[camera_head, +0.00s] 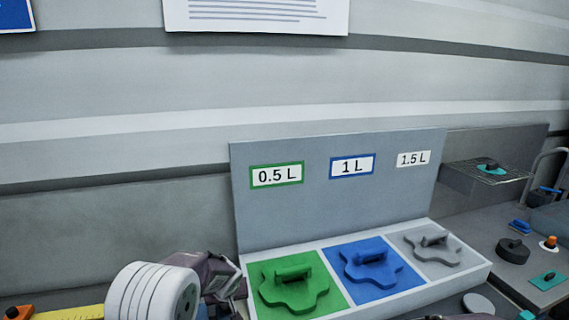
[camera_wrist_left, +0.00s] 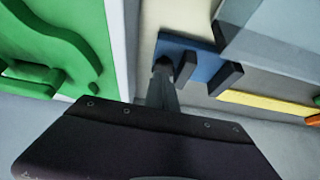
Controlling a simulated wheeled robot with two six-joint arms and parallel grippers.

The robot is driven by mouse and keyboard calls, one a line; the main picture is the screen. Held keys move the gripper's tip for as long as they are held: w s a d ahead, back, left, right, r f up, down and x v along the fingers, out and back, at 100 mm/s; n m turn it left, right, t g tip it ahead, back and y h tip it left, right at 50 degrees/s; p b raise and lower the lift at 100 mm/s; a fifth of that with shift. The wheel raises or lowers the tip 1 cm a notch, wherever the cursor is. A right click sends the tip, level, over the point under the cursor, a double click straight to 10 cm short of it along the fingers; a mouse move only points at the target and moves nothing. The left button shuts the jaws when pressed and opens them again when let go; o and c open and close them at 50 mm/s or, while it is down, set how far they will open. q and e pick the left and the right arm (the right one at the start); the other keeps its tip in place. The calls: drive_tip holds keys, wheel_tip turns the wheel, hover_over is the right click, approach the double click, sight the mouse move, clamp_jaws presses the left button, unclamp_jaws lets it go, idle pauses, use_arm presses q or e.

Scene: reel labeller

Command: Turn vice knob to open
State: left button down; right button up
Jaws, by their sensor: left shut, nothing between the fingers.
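A blue block with dark upright pieces (camera_wrist_left: 228,77), which looks like the vice, lies just past my left gripper in the left wrist view. I cannot clearly make out its knob. My left gripper (camera_wrist_left: 163,72) is shut and empty, with its narrow tip close to or in front of the blue block; I cannot tell whether they touch. In the head view my left gripper (camera_head: 226,287) is low, left of the tray, and partly cut off by the bottom edge.
A grey tray with a back panel (camera_head: 340,205) holds a green plate (camera_head: 315,296), a blue plate (camera_head: 398,277) and a grey plate (camera_head: 452,257), each with a handle. A yellow strip (camera_head: 75,314) lies at lower left. Several small items, including a black knob (camera_head: 512,250), stand at right.

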sight(223, 309)
use_arm(q)
drive_tip(key=f+g, duration=0.1)
drive_tip(key=a+f+g+b, duration=0.1)
drive_tip(key=f, duration=0.1)
drive_tip(key=a+f+g, duration=0.1)
drive_tip(key=f, duration=0.1)
drive_tip(key=shift+w+a+h, duration=0.1)
drive_tip(key=shift+w+h, duration=0.25)
drive_tip(key=shift+h, duration=0.05)
drive_tip(key=shift+f+b, duration=0.45)
drive_tip(key=shift+w+r+p, duration=0.2)
drive_tip(key=shift+w+p, duration=0.05)
drive_tip(key=shift+p, duration=0.1)
idle(0.6)
